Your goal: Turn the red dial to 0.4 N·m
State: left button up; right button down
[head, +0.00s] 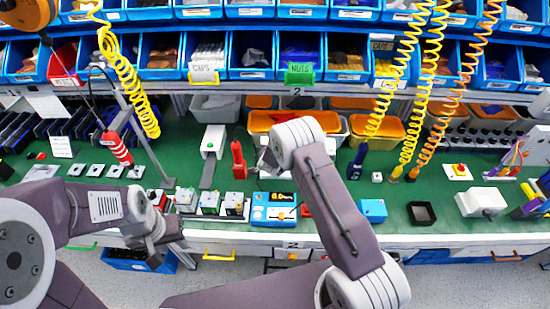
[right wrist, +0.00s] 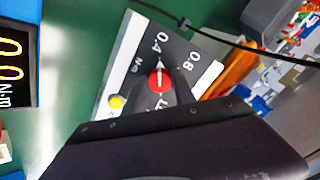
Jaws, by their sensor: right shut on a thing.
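The red dial (right wrist: 159,79) shows in the right wrist view on a dark panel (right wrist: 134,62) with a white edge. The labels 0.4 and 0.8 are beside it, and a third label is partly covered. The white line on the dial runs nearly vertical in this view, with 0.4 above it. My right gripper (right wrist: 162,90) is shut on the dial, its dark fingers on either side. In the head view my right arm hides the dial. My left gripper (head: 158,243) hangs over the bench's front edge at left, away from the dial; its finger gap is unclear.
A blue meter (head: 272,213) with a yellow digit display stands on the green bench (head: 330,228). A blue box (head: 373,210) and a black tray (head: 421,213) are to its right. Coiled yellow hoses (head: 413,90) hang above. Blue bins line the back.

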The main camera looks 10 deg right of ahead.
dwell(0.4)
jog(key=c, duration=1)
grip_release()
jog(key=shift+c, duration=0.2)
jog(key=v, duration=0.9)
jog(key=shift+b, duration=0.35)
